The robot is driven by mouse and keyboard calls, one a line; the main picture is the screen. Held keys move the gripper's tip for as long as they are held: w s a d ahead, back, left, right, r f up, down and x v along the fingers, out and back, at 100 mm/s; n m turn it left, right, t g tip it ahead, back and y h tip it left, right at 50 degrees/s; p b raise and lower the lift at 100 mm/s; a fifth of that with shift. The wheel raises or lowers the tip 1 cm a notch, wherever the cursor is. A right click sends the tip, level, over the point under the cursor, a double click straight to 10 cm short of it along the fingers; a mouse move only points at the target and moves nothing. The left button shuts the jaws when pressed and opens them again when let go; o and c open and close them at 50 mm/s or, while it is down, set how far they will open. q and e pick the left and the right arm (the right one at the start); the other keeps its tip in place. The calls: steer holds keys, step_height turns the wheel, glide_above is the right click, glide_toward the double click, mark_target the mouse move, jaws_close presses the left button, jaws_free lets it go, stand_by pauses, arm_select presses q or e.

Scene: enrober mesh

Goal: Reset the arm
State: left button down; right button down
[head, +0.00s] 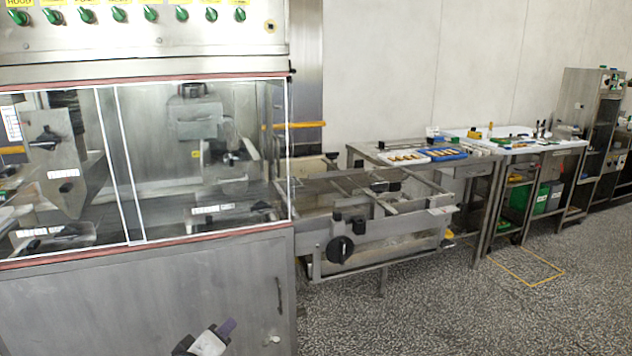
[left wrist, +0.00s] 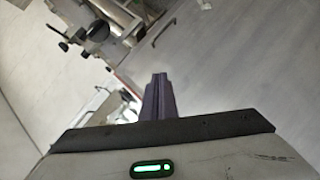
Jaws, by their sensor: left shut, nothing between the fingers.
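My left gripper (head: 228,327) shows at the bottom of the head view, in front of the lower steel panel of the machine. Its white body and dark purple fingers point up and to the right. In the left wrist view its purple fingers (left wrist: 159,95) lie together, shut and empty. They touch nothing that I can see. My right gripper is not in either view.
The steel enrober (head: 150,300) with clear windows fills the left. Its mesh conveyor frame (head: 400,255) with a black knob (head: 340,249) juts out to the right. Steel tables with trays (head: 404,157) stand farther back. The speckled floor (head: 440,320) at the lower right is free.

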arm_select(q)
steer(key=s+f+m+g, duration=0.3)
steer(key=s+f+m, duration=0.2)
steer(key=s+f, duration=1.05)
steer(key=s+d+f+m+g, duration=0.1)
steer(key=s+f+m, duration=0.1)
steer(key=s, duration=0.8)
steer(key=s+d+f+m+g, duration=0.1)
steer(key=s+m, duration=0.3)
steer(key=s, duration=0.6)
steer(key=shift+d+f, duration=0.65)
steer(key=shift+f, duration=0.15)
